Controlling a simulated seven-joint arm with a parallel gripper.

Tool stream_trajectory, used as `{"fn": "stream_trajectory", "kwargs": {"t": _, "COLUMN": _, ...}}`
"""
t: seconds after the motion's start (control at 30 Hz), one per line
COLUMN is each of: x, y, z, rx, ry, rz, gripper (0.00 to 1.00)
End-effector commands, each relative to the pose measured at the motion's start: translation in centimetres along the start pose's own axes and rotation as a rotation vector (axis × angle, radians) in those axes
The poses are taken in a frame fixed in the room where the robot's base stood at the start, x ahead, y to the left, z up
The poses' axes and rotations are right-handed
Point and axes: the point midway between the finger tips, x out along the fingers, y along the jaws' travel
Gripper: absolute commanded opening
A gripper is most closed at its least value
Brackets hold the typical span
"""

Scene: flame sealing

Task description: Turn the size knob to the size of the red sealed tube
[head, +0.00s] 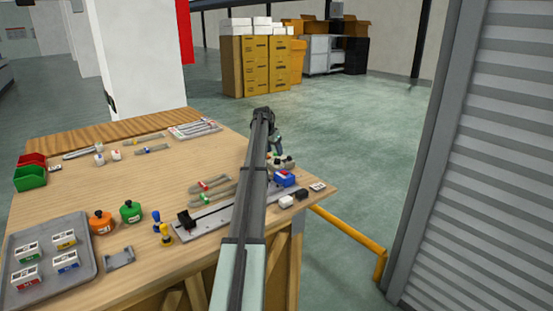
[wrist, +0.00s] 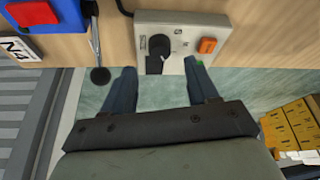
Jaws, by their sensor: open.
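The size knob (wrist: 158,46) is black and sits on a pale control box (wrist: 184,18) at the top of the wrist view. Its size marks are too small to read. My gripper (wrist: 161,69) is open, its two fingers apart below the knob in the picture and not closed on it. In the head view my gripper (head: 275,143) is at the far right edge of the table, and the arm hides part of the box. A tube with a red band (head: 206,184) lies at mid-table; another reddish-marked tube (head: 143,140) lies farther back.
An orange switch (wrist: 207,46) is on the box beside the knob. A blue block with a red top (wrist: 35,15) and an N4 card (wrist: 17,48) are at left in the wrist view. A grey tray (head: 88,262) holds several small boxes. Open floor lies beyond the table edge.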

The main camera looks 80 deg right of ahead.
Motion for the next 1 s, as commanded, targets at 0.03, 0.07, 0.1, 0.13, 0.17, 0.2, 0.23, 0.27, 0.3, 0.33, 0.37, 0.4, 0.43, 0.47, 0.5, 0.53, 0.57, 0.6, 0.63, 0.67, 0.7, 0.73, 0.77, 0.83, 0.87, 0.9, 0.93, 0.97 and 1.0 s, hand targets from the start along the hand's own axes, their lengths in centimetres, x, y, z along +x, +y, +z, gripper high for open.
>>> {"fn": "stream_trajectory", "kwargs": {"t": 0.03, "x": 0.9, "y": 0.0, "z": -0.1, "rx": 0.000, "ry": 0.000, "rz": 0.000, "gripper": 0.59}}
{"fn": "stream_trajectory", "kwargs": {"t": 0.07, "x": 1.4, "y": 0.0, "z": -0.1, "rx": 0.001, "ry": 0.000, "rz": 0.000, "gripper": 0.59}}
{"fn": "stream_trajectory", "kwargs": {"t": 0.1, "x": 2.0, "y": 0.0, "z": -0.1, "rx": 0.001, "ry": 0.000, "rz": 0.000, "gripper": 0.59}}
{"fn": "stream_trajectory", "kwargs": {"t": 0.13, "x": 2.5, "y": 0.0, "z": -0.1, "rx": 0.001, "ry": 0.000, "rz": 0.000, "gripper": 0.59}}
{"fn": "stream_trajectory", "kwargs": {"t": 0.17, "x": 2.9, "y": 0.0, "z": -0.1, "rx": 0.000, "ry": -0.001, "rz": 0.000, "gripper": 0.59}}
{"fn": "stream_trajectory", "kwargs": {"t": 0.2, "x": 3.4, "y": 0.0, "z": -0.1, "rx": 0.001, "ry": -0.001, "rz": 0.000, "gripper": 0.59}}
{"fn": "stream_trajectory", "kwargs": {"t": 0.23, "x": 3.7, "y": 0.0, "z": -0.1, "rx": 0.001, "ry": 0.000, "rz": 0.000, "gripper": 0.59}}
{"fn": "stream_trajectory", "kwargs": {"t": 0.27, "x": 4.0, "y": 0.0, "z": -0.1, "rx": 0.001, "ry": 0.000, "rz": 0.000, "gripper": 0.59}}
{"fn": "stream_trajectory", "kwargs": {"t": 0.3, "x": 4.4, "y": 0.0, "z": -0.1, "rx": 0.001, "ry": 0.001, "rz": -0.001, "gripper": 0.59}}
{"fn": "stream_trajectory", "kwargs": {"t": 0.33, "x": 4.6, "y": 0.0, "z": -0.1, "rx": 0.001, "ry": 0.001, "rz": -0.001, "gripper": 0.59}}
{"fn": "stream_trajectory", "kwargs": {"t": 0.37, "x": 4.8, "y": 0.0, "z": -0.1, "rx": 0.001, "ry": 0.001, "rz": -0.001, "gripper": 0.59}}
{"fn": "stream_trajectory", "kwargs": {"t": 0.4, "x": 5.0, "y": 0.0, "z": -0.1, "rx": 0.000, "ry": 0.001, "rz": -0.001, "gripper": 0.59}}
{"fn": "stream_trajectory", "kwargs": {"t": 0.43, "x": 5.2, "y": 0.0, "z": -0.1, "rx": 0.000, "ry": 0.001, "rz": -0.001, "gripper": 0.59}}
{"fn": "stream_trajectory", "kwargs": {"t": 0.47, "x": 5.3, "y": 0.0, "z": -0.1, "rx": 0.000, "ry": 0.001, "rz": -0.001, "gripper": 0.59}}
{"fn": "stream_trajectory", "kwargs": {"t": 0.5, "x": 5.4, "y": 0.0, "z": -0.1, "rx": 0.000, "ry": 0.001, "rz": -0.001, "gripper": 0.59}}
{"fn": "stream_trajectory", "kwargs": {"t": 0.53, "x": 5.5, "y": 0.0, "z": -0.1, "rx": 0.000, "ry": 0.001, "rz": -0.001, "gripper": 0.59}}
{"fn": "stream_trajectory", "kwargs": {"t": 0.57, "x": 5.5, "y": 0.0, "z": 0.0, "rx": 0.000, "ry": 0.001, "rz": -0.001, "gripper": 0.59}}
{"fn": "stream_trajectory", "kwargs": {"t": 0.6, "x": 5.6, "y": 0.0, "z": 0.0, "rx": 0.000, "ry": 0.001, "rz": -0.001, "gripper": 0.59}}
{"fn": "stream_trajectory", "kwargs": {"t": 0.63, "x": 5.6, "y": 0.0, "z": 0.0, "rx": 0.000, "ry": 0.001, "rz": -0.001, "gripper": 0.59}}
{"fn": "stream_trajectory", "kwargs": {"t": 0.67, "x": 5.6, "y": 0.0, "z": 0.0, "rx": 0.000, "ry": 0.001, "rz": -0.001, "gripper": 0.59}}
{"fn": "stream_trajectory", "kwargs": {"t": 0.7, "x": 5.6, "y": 0.0, "z": 0.0, "rx": 0.000, "ry": 0.001, "rz": -0.001, "gripper": 0.59}}
{"fn": "stream_trajectory", "kwargs": {"t": 0.73, "x": 5.6, "y": 0.0, "z": 0.0, "rx": 0.000, "ry": 0.001, "rz": -0.001, "gripper": 0.59}}
{"fn": "stream_trajectory", "kwargs": {"t": 0.77, "x": 5.6, "y": 0.0, "z": 0.0, "rx": 0.000, "ry": 0.001, "rz": -0.001, "gripper": 0.59}}
{"fn": "stream_trajectory", "kwargs": {"t": 0.83, "x": 5.5, "y": 0.0, "z": 0.0, "rx": 0.000, "ry": 0.001, "rz": -0.001, "gripper": 0.57}}
{"fn": "stream_trajectory", "kwargs": {"t": 0.87, "x": 5.5, "y": 0.0, "z": 0.0, "rx": 0.000, "ry": 0.001, "rz": -0.001, "gripper": 0.54}}
{"fn": "stream_trajectory", "kwargs": {"t": 0.9, "x": 5.5, "y": 0.0, "z": 0.0, "rx": 0.000, "ry": 0.001, "rz": -0.001, "gripper": 0.50}}
{"fn": "stream_trajectory", "kwargs": {"t": 0.93, "x": 5.5, "y": 0.0, "z": 0.0, "rx": 0.000, "ry": 0.001, "rz": -0.001, "gripper": 0.47}}
{"fn": "stream_trajectory", "kwargs": {"t": 0.97, "x": 5.5, "y": 0.0, "z": 0.0, "rx": 0.000, "ry": 0.001, "rz": -0.001, "gripper": 0.44}}
{"fn": "stream_trajectory", "kwargs": {"t": 1.0, "x": 5.5, "y": 0.0, "z": 0.0, "rx": 0.000, "ry": 0.001, "rz": -0.001, "gripper": 0.41}}
